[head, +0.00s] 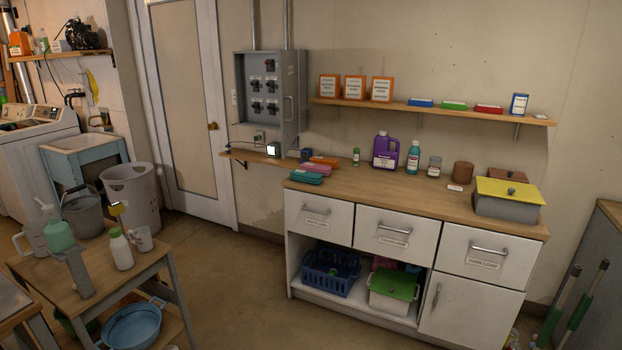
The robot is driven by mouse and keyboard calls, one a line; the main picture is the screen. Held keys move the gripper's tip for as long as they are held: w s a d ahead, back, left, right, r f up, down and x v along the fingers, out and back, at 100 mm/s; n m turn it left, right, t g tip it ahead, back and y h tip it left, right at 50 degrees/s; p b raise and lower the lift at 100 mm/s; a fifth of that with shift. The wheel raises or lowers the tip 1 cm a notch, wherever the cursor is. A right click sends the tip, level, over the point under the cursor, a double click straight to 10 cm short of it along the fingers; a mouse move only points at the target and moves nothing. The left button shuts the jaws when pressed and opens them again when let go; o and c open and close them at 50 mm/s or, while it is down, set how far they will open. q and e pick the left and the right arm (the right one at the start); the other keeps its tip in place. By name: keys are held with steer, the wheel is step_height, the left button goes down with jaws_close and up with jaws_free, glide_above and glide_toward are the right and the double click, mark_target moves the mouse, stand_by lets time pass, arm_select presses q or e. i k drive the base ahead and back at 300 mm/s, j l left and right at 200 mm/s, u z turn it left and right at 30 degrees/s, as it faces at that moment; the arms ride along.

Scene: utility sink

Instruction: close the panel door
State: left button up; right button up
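A grey electrical panel (247,72) is mounted on the back wall, left of the long shelf. Its front is open, and several dark breaker switches show inside. The panel door (291,90) stands swung out at the panel's right side, seen at a steep angle, with a slim bar handle (291,109) on it. Neither of my grippers shows in the head view, so nothing of mine is seen touching the door.
A small wooden ledge (235,155) with small items sits below the panel. A white cabinet with a wooden top (340,185) stands to the right. A table (42,272) with bottles is at front left. Open floor (225,290) lies between them.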

mark_target(288, 60)
steer(key=i+l+u, duration=0.2)
steer(key=i, duration=1.5)
steer(key=i+j, duration=0.2)
steer(key=i, duration=0.15)
steer(key=i+j+u, duration=0.1)
steer(key=i, duration=0.25)
steer(key=i+j, duration=0.25)
steer(key=i+j+u, duration=0.05)
steer(key=i, duration=0.05)
